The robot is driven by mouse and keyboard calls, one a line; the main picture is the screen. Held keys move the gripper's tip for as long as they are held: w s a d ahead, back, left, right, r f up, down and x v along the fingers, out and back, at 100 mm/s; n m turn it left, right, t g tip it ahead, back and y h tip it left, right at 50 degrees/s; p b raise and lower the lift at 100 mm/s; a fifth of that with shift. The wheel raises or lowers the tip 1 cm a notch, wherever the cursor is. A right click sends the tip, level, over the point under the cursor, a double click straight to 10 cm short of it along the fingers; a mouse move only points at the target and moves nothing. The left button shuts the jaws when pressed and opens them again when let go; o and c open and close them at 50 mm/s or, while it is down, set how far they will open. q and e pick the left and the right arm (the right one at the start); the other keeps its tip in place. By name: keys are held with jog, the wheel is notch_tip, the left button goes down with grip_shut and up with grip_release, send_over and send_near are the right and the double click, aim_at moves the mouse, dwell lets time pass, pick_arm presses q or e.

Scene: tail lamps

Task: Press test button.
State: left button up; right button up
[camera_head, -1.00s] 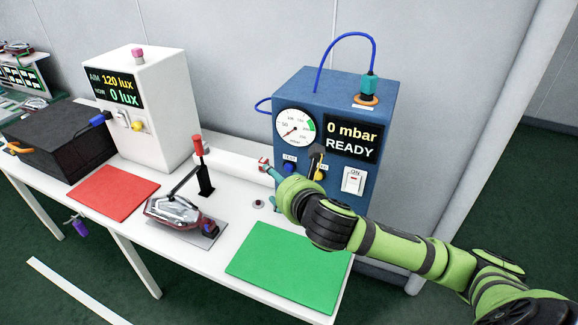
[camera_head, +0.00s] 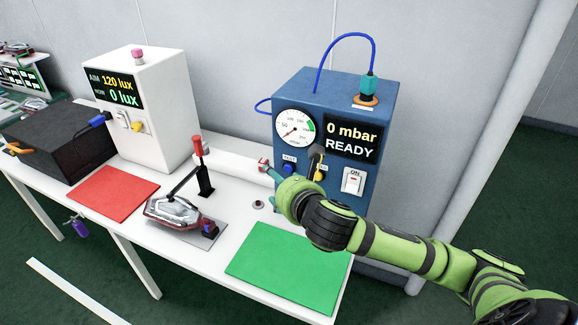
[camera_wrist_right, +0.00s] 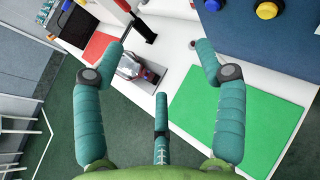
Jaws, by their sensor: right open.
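The blue tester box (camera_head: 300,88) stands at the back right of the table; its screen reads "0 mbar READY". The blue test button (camera_head: 288,168), under a small label, is low on its front, below the round gauge. It also shows at the top edge of the right wrist view (camera_wrist_right: 213,5). My right gripper (camera_head: 291,165) is in front of the lower box front, teal fingers spread, open and empty. In the wrist view the fingers (camera_wrist_right: 160,55) are wide apart. I cannot tell whether any finger touches the box. My left gripper is not in view.
A yellow button (camera_head: 320,174) and a white ON switch (camera_head: 353,181) sit right of the blue button. A tail lamp (camera_head: 174,212) lies in a fixture with a red-handled clamp (camera_head: 200,160). A green mat (camera_head: 287,268) and red mat (camera_head: 113,194) are bare. A white light tester (camera_head: 155,100) stands left.

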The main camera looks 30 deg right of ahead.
dwell(0.3)
grip_shut()
dwell(1.2)
